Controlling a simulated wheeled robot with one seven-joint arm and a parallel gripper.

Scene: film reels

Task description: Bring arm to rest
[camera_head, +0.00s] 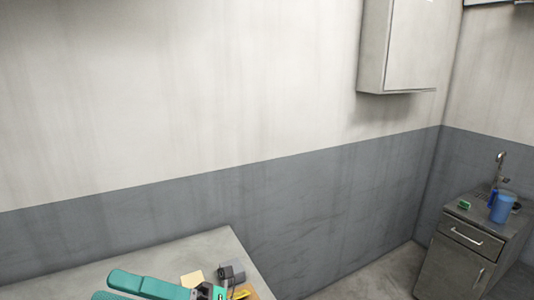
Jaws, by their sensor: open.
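At the bottom edge, long rounded teal pieces (150,286) show over the grey table, partly cut off by the frame. A dark part (204,291) sits at their right end.
The grey table (205,246) fills the lower left, with a grey block (232,272) and several small items near its right edge. A wall cabinet (409,45) hangs at upper right. Floor shows between.

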